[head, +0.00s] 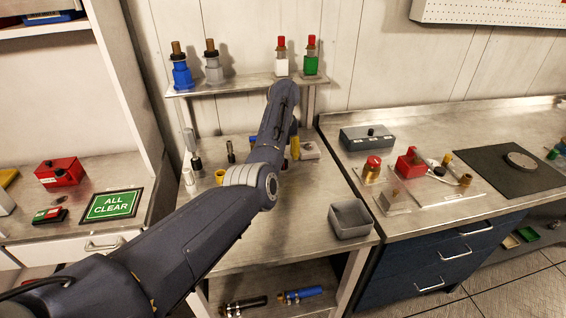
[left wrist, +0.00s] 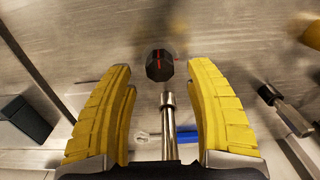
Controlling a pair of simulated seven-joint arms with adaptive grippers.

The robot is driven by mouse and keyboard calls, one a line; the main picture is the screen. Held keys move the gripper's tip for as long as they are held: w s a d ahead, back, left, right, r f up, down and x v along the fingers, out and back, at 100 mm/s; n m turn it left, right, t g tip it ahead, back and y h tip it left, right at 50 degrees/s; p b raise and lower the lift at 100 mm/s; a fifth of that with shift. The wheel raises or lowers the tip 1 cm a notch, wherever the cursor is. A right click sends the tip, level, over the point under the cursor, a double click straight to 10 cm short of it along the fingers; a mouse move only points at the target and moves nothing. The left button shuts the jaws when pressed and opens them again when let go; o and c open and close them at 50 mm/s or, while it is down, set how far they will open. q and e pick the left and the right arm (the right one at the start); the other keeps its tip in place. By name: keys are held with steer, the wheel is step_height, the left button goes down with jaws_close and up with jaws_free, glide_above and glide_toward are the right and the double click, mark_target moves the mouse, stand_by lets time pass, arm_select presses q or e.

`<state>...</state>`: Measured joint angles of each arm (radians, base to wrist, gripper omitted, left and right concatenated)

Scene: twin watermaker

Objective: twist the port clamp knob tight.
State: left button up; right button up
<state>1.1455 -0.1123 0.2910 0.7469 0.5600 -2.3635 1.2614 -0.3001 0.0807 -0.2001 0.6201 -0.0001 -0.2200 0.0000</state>
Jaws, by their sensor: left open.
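A black faceted knob (left wrist: 159,66) with a red line on top shows in the left wrist view; it looks like the port clamp knob. My left gripper (left wrist: 162,72) is open, its two yellow fingers on either side of the knob with a visible gap on each side. The fingers do not appear to touch it. A shiny metal rod (left wrist: 168,122) lies just below the knob in that view, nearer the palm. In the head view my left arm reaches over the middle bench and hides the knob and most of the gripper. My right gripper is not in view.
In the left wrist view, a blue cylinder (left wrist: 185,137) lies near the rod, a dark block (left wrist: 24,122) is at left and a black-ended metal fitting (left wrist: 287,110) at right.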

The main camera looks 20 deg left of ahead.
arm_select(q)
steer(key=shift+f, duration=1.55)
jaws_close()
